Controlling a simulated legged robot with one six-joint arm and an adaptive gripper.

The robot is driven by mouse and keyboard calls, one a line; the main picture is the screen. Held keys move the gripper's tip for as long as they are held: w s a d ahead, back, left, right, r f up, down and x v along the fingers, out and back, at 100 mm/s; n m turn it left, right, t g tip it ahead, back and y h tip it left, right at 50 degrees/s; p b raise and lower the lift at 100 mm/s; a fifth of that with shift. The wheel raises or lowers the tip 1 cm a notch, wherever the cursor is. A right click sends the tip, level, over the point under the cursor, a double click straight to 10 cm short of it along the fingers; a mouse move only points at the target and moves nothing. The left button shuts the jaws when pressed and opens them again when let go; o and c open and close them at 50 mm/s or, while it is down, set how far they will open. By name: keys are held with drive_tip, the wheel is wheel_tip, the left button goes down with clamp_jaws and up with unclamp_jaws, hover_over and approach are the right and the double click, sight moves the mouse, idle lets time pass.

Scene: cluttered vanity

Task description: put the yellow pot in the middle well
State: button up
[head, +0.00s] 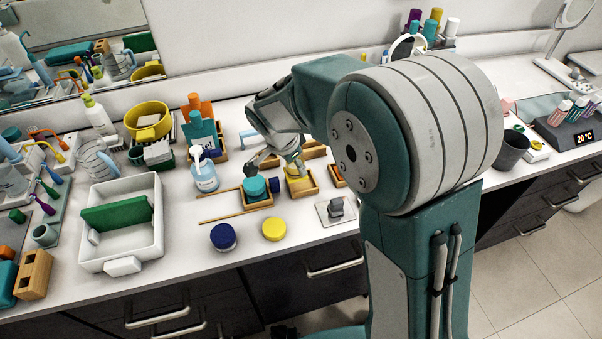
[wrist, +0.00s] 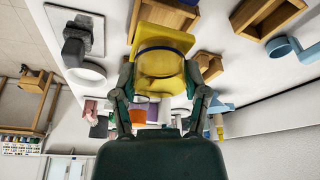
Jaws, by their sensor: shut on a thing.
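The yellow pot (wrist: 160,62) is between the two fingers of my gripper (wrist: 161,82) in the wrist view, and the gripper is shut on it. In the head view the yellow pot (head: 299,184) is at the middle wooden well (head: 303,195), below my gripper (head: 276,164). I cannot tell whether it touches the well's bottom. The left well (head: 257,204) holds a teal pot (head: 255,187). The right well (head: 337,176) is partly hidden by my arm.
A blue round pot or lid (head: 223,237) and a yellow one (head: 274,229) lie at the counter's front. A grey item on a white plate (head: 336,211) stands to the right. A pump bottle (head: 204,175) and a white tray (head: 121,222) are to the left.

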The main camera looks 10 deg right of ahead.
sight(301, 184)
drive_tip(key=shift+w+d+f, duration=0.25)
drive_tip(key=shift+d+f, duration=0.05)
drive_tip(key=shift+f, duration=0.2)
drive_tip(key=shift+w+d+f, duration=0.25)
drive_tip(key=shift+f, duration=0.2)
drive_tip(key=x, duration=0.3)
drive_tip(key=shift+s+a+f, duration=0.1)
drive_tip(key=shift+s+f, duration=0.05)
drive_tip(key=shift+f, duration=0.15)
drive_tip(key=o, duration=1.1)
drive_tip(key=shift+a, duration=0.1)
drive_tip(key=shift+o, duration=0.2)
drive_tip(key=shift+r, duration=0.1)
